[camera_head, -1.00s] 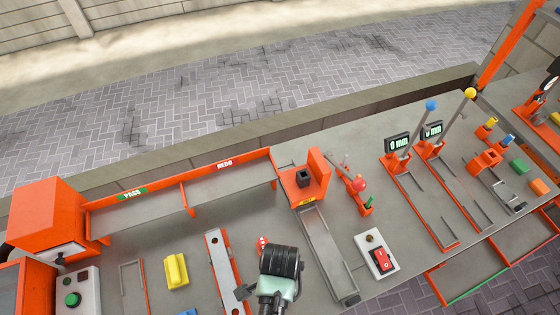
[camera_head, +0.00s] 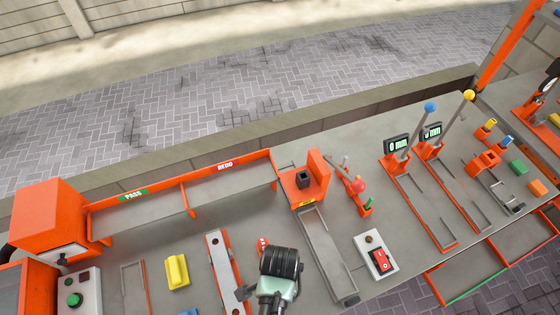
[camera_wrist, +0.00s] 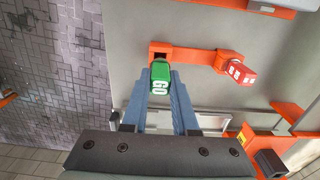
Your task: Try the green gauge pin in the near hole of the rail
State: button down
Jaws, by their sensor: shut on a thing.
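My gripper (camera_wrist: 160,85) is shut on the green gauge pin (camera_wrist: 160,76), which is marked GO. The pin's green head shows between the fingertips in the wrist view. It is over the near end of an orange holder (camera_wrist: 195,56), and I cannot tell whether it is still seated there. A red pin (camera_wrist: 240,73) with white lettering is at the holder's other end; it also shows beside my wrist in the head view (camera_head: 262,245). A grey rail (camera_head: 222,270) lies left of my arm in the head view; its near hole is not clear. My arm hides the green pin there.
A grey trough (camera_head: 328,252) lies right of my arm, with an orange stand (camera_head: 319,170) at its far end. A yellow block (camera_head: 177,270) lies left of the rail. The PASS and REDO trays (camera_head: 230,185) stand behind. A switch box (camera_head: 378,257) is farther right.

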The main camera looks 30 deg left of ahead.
jog(key=shift+f+b, duration=1.3)
jog(key=shift+f, duration=0.7)
dwell(1.2)
dwell(1.0)
jog(key=c, duration=0.6)
grip_release()
jog(key=shift+r, duration=0.1)
notch_tip(320, 180, up, 13)
jog(key=shift+f+b, duration=0.1)
jog(key=shift+b, duration=0.65)
